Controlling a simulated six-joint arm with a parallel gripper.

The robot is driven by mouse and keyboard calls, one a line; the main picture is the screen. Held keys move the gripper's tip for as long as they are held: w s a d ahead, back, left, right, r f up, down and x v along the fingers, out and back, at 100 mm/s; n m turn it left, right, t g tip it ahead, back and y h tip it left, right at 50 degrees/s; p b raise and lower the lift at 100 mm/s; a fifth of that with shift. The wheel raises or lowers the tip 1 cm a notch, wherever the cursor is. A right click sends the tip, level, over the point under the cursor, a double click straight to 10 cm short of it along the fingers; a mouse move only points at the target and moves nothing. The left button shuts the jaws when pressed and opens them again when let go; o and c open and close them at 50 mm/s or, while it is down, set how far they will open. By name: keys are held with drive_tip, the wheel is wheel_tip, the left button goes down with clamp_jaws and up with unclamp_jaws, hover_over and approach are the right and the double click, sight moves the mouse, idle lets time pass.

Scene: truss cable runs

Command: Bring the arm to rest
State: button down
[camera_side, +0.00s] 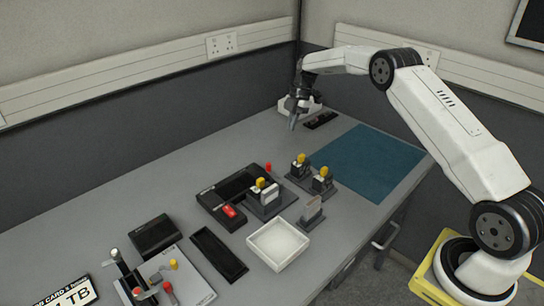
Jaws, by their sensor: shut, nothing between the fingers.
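My gripper (292,122) hangs over the far end of the grey bench, pointing down. Its fingers are together and I see nothing held in them. It is above the bench, clear of the fixtures in the middle. A pale box (315,107) stands behind it, partly hidden by the gripper. A dark flat item (321,120) lies to its right.
A blue mat (372,160) lies on the right of the bench. Yellow-topped fixtures (311,177), a black tray (217,198), a white open tray (278,245), a black box (155,235) and a lever fixture (160,285) stand nearer. Walls close off the back.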

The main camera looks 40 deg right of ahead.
idle(0.3)
drive_tip(key=s+a+r+m+t+h, duration=0.1)
drive_tip(key=s+a+r+m+h, duration=0.25)
drive_tip(key=s+a+m, duration=0.7)
drive_tip(key=s+a+m+t, duration=0.1)
drive_tip(key=s+m, duration=0.3)
drive_tip(key=s, duration=0.5)
drive_tip(key=s+a+f+m+t, duration=0.1)
drive_tip(key=s+a+m, duration=0.3)
drive_tip(key=s, duration=0.6)
drive_tip(key=shift+a+h, duration=0.15)
drive_tip(key=shift+h, duration=0.3)
